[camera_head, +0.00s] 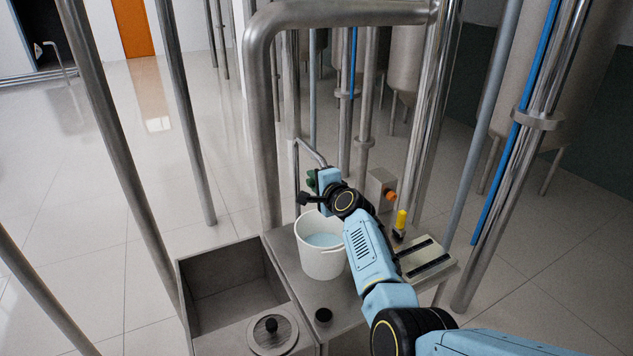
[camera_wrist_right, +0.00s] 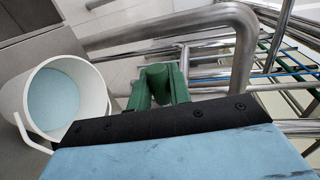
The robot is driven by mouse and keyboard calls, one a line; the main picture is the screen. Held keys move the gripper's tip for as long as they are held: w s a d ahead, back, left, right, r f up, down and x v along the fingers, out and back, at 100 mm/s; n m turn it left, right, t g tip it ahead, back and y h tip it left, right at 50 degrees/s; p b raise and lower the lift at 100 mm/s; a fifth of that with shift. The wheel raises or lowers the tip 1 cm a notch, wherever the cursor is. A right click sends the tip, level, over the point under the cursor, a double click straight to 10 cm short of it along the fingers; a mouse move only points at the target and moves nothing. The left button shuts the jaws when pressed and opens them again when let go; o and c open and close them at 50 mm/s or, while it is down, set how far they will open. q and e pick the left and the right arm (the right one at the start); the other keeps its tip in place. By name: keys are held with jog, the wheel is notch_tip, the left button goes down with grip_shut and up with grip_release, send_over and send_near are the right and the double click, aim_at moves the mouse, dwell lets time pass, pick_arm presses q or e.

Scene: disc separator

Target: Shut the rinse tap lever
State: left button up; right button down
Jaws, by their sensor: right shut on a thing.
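My right gripper (camera_head: 311,182) is at the thin bent tap pipe (camera_head: 309,151), above and behind the white bucket (camera_head: 322,263). In the right wrist view its green fingers (camera_wrist_right: 160,84) are closed together on the rinse tap lever, which they mostly hide, so I cannot tell its angle. A dark knob (camera_head: 302,198) sticks out to the left just below the fingers. The bucket holds pale blue water (camera_head: 323,240); it also shows at the left of the right wrist view (camera_wrist_right: 98,98). No running stream of water is visible. My left gripper is not in view.
The bucket stands on a steel bench (camera_head: 318,293) beside an open steel sink (camera_head: 222,285). A box with an orange button (camera_head: 390,195) and a yellow-topped item (camera_head: 400,220) are right of my arm. A thick bent pipe (camera_head: 262,120) and several upright pipes crowd the space.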

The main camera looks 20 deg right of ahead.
jog(key=shift+r, duration=0.1)
jog(key=c, duration=1.7)
grip_release()
jog(key=o, duration=0.4)
jog(key=shift+c, duration=0.2)
jog(key=shift+s, duration=0.1)
jog(key=shift+s, duration=0.3)
jog(key=p+v, duration=0.1)
jog(key=v, duration=1.1)
jog(key=shift+s+p, duration=0.25)
jog(key=shift+p, duration=0.05)
jog(key=shift+d+r, duration=0.1)
jog(key=shift+r, duration=0.05)
